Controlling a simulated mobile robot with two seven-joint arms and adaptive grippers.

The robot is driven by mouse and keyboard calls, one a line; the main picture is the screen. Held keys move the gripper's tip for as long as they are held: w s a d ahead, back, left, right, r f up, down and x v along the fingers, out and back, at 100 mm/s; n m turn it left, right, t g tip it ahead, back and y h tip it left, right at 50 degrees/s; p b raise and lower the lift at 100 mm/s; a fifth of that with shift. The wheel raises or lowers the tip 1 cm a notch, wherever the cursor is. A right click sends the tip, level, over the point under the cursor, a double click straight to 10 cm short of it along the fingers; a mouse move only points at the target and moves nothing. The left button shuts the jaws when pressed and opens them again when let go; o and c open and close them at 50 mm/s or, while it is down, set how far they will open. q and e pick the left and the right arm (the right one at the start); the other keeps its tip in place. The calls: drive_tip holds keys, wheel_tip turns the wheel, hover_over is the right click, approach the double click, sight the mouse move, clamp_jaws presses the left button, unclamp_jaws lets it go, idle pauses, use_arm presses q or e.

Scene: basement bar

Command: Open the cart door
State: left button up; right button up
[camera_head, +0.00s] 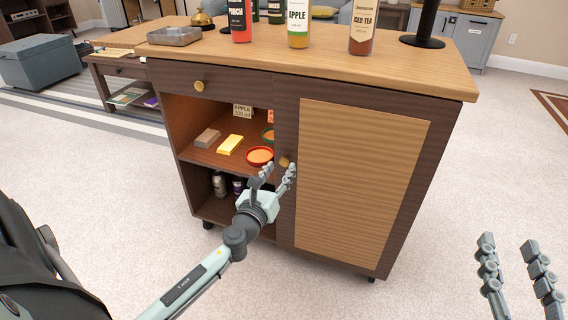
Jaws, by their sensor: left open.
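The cart (290,78) is dark brown with a light wood top and stands in the middle of the head view. Its door (362,175), with a light panel, covers the right half of the front and looks shut. A round brass knob (284,162) sits near the door's left edge. My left gripper (279,172) is open, with its fingertips at or very near the knob; I cannot tell whether they touch it. My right gripper (510,248) is at the lower right, its fingers apart and empty, away from the cart.
The cart's open left shelves hold a yellow block (230,145), a grey-brown block (207,138) and a red-rimmed dish (260,155). Bottles (298,24), a metal tray (174,36) and a black stand (424,40) are on top. The carpet right of the cart is clear.

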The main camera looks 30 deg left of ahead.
use_arm(q)
drive_tip(key=shift+x, duration=1.45)
clamp_jaws()
